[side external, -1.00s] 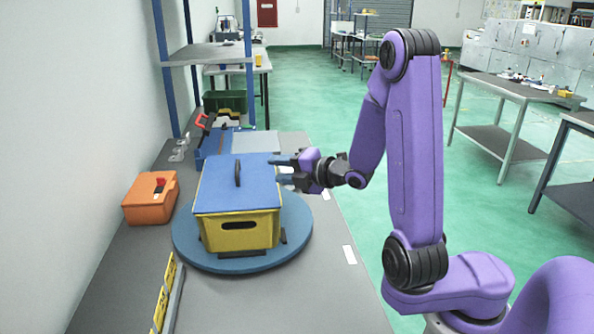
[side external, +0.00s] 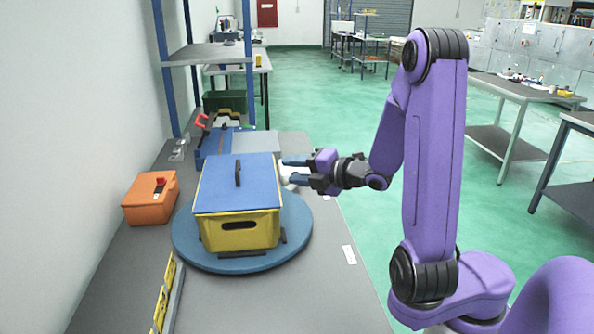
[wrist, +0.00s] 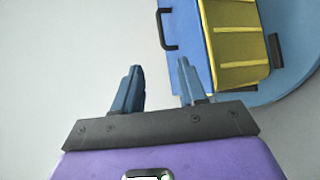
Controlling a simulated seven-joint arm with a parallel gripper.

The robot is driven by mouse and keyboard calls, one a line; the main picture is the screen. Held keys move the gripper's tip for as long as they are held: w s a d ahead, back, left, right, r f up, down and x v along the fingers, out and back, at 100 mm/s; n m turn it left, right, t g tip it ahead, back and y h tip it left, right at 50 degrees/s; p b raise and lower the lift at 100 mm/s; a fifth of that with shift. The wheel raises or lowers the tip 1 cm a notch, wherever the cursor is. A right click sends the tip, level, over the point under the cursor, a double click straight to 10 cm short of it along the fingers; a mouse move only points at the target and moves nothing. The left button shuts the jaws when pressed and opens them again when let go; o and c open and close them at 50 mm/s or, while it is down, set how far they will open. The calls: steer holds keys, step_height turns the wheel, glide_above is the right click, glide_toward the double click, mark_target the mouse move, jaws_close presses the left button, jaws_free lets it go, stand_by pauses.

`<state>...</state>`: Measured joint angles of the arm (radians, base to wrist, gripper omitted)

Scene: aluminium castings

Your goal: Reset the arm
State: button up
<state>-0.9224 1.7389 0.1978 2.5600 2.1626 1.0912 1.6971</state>
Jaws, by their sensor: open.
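My gripper (side external: 296,171) is open and empty, just to the right of the yellow box in the side view. Its two blue fingers also show apart in the wrist view (wrist: 158,85), with bare grey surface between them. The yellow box (side external: 240,231) has a blue lid (side external: 215,183) with a dark handle (side external: 238,173), and it sits on a round blue turntable (side external: 190,250). In the wrist view the box's yellow ribbed side (wrist: 238,45) lies beyond the fingers to the right, apart from them.
An orange case (side external: 150,198) lies left of the turntable on the grey bench (side external: 290,300). A blue shelf post (side external: 165,70) and a blue toolbox (side external: 214,142) stand behind. The bench's right front is mostly clear, with green floor (side external: 350,100) beyond.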

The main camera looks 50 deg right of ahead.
steer(key=w+a+n+g+y, duration=0.25)
steer(key=a+n+y, duration=0.25)
steer(key=a+n, duration=0.25)
steer(key=s+a+f+n+g+y, duration=0.1)
steer(key=s+a+n+g+y, duration=0.3)
steer(key=a+n, duration=0.45)
steer(key=s+a+f+n+g+y, duration=0.1)
steer(key=s+a+n+g, duration=0.35)
steer(key=n, duration=0.65)
steer(key=s+d+m+g+h, duration=0.1)
steer(key=s+d+m+h, duration=0.2)
steer(key=s+m, duration=0.3)
steer(key=s+d+f+m+g+h, duration=0.1)
steer(key=s+d+m+h, duration=0.3)
steer(key=m, duration=1.3)
steer(key=s+d+f+m+g+h, duration=0.1)
steer(key=s+d+m+g+h, duration=0.1)
steer(key=s+m, duration=0.7)
steer(key=d+m+h, duration=0.1)
steer(key=d+m, duration=0.1)
steer(key=m, duration=0.1)
steer(key=shift+d, duration=0.3)
steer(key=shift+s, duration=0.1)
